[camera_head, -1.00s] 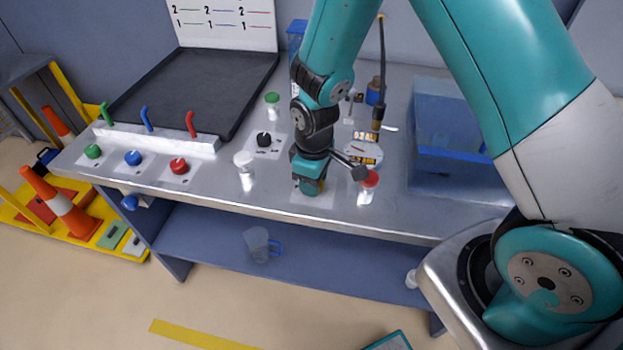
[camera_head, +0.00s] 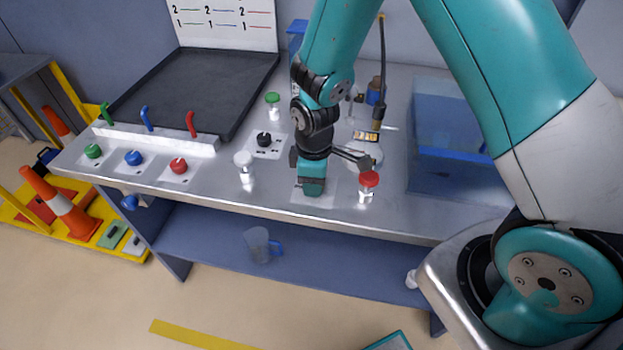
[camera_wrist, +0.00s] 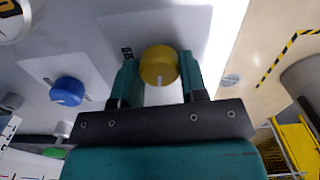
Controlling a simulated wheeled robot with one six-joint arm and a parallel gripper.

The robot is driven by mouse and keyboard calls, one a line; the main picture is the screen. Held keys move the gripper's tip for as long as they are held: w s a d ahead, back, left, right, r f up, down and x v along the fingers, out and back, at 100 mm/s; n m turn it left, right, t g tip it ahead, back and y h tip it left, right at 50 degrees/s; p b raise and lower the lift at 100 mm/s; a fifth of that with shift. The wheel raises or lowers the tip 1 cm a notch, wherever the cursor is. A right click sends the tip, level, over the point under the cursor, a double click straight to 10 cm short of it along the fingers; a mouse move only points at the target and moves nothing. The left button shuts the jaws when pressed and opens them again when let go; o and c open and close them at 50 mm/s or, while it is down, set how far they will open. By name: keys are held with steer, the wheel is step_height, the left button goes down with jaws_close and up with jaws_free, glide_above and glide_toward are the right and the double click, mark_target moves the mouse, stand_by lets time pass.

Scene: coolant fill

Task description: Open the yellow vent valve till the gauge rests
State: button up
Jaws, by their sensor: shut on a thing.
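The yellow vent valve (camera_wrist: 158,66) is a round knob with a white mark, on a pale plate in the wrist view. My gripper (camera_wrist: 159,78) has one teal finger on each side of the knob and is shut on it. The white mark points down toward the gripper's body. In the head view my gripper (camera_head: 312,190) is down at the bench's front part and hides the yellow knob. A round white dial, seemingly the gauge (camera_wrist: 14,18), is cut off at the wrist view's top left corner; its needle cannot be read.
A blue knob (camera_wrist: 67,91) is near the gripper in the wrist view. A red-capped bottle (camera_head: 368,184) stands close right of my gripper, a white-capped one (camera_head: 244,165) left. A black knob (camera_head: 264,139) is behind. A blue tank (camera_head: 450,130) stands at right.

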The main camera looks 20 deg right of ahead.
steer(key=o, duration=0.9)
steer(key=shift+w+d+r, duration=0.1)
steer(key=shift+w, duration=0.05)
step_height(320, 180, up, 17)
steer(key=shift+r+b, duration=0.2)
steer(key=shift+b, duration=0.35)
steer(key=s+a+r+m+y, duration=0.1)
steer(key=s+r, duration=0.1)
steer(key=s, duration=0.4)
steer(key=s+a+r+m+y, duration=0.1)
steer(key=s+a+r+m, duration=0.1)
steer(key=s, duration=0.4)
steer(key=s+a+r+m+y, duration=0.1)
steer(key=s+a+r+y, duration=0.1)
steer(key=s, duration=0.5)
steer(key=shift+r+m, duration=0.3)
steer(key=shift+r, duration=0.3)
